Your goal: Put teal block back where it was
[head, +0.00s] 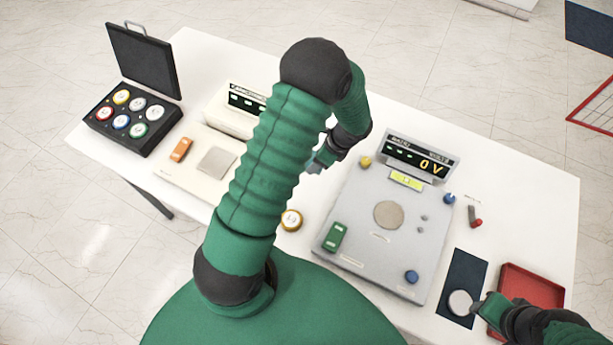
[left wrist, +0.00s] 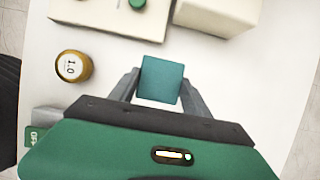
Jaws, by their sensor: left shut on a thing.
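The teal block (left wrist: 161,80) sits between the two fingers of my left gripper (left wrist: 160,88) in the left wrist view, with the white table top below it. The gripper is shut on it. In the head view my left gripper (head: 318,166) is over the table between the two instruments, and my own arm hides much of that area. My right gripper (head: 482,304) is at the lower right, beside a pale round disc (head: 460,302) on a dark blue mat (head: 469,262). Its finger gap is too small to tell.
A gold-rimmed weight (head: 291,219) stands on the table. The grey ratio instrument (head: 352,216) reads 0 V. An open black case (head: 105,131) of colored discs, an orange block (head: 181,149), a cream instrument (head: 230,117) and a red tray (head: 535,277) also occupy the table (head: 510,183).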

